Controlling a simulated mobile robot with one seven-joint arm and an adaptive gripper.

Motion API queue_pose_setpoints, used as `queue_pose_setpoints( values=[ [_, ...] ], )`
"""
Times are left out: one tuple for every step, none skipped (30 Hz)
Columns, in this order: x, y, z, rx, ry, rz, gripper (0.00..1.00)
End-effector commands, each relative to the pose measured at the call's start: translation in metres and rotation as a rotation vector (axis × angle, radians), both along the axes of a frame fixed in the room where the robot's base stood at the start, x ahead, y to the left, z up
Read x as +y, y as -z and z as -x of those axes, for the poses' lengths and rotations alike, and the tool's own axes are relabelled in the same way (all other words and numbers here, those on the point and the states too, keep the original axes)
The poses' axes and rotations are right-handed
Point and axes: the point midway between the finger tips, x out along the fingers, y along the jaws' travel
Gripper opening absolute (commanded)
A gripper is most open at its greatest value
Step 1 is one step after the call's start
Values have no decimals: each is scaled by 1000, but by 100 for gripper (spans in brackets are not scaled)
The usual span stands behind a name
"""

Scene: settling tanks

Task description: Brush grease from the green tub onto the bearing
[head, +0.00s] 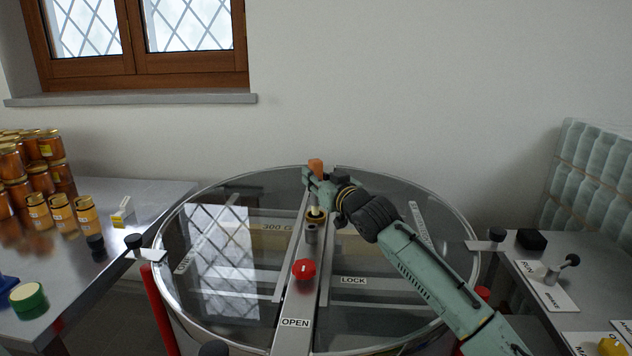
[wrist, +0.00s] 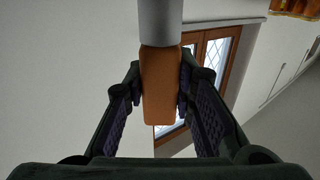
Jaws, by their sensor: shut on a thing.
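My gripper (head: 316,179) is shut on the orange handle of a brush (wrist: 160,90) above the middle of the round drum. The handle's end sticks up above the fingers in the head view (head: 316,165). A grey ferrule continues from the handle at the top of the wrist view; the bristles are not clear in either view. Just below the gripper is a small brass-coloured ring, seemingly the bearing (head: 316,217), on a grey post. I cannot tell whether the brush touches it.
The glass-lidded drum has a central bar with a red knob (head: 304,269). Amber jars (head: 61,214) and a small white box (head: 122,211) stand on the left bench. A control panel with a lever (head: 552,275) and a black block (head: 531,239) are on the right bench.

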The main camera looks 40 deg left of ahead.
Motion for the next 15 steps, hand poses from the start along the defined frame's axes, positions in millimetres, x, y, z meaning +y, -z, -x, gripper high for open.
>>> queue_pose_setpoints(
  values=[
    [0,-5,0,-1,0,0,0],
    [0,-7,0,-1,0,0,0],
    [0,-11,1,-1,-1,0,0],
    [1,-13,1,0,-1,-1,0],
    [1,-15,1,-1,-1,-2,0],
    [1,-19,1,-1,-1,-2,0],
    [0,-22,0,-2,-1,-1,0],
    [0,-24,0,-3,0,-1,0],
    [0,-27,0,-3,0,-1,0],
    [0,-29,0,-2,0,0,0],
    [0,-32,0,-1,-1,0,0],
    [0,-35,0,-1,-1,-2,0],
    [0,-38,0,-1,-1,-2,0],
    [0,-40,0,-1,0,-3,0],
    [0,-43,0,-1,0,-2,0]
  ],
)
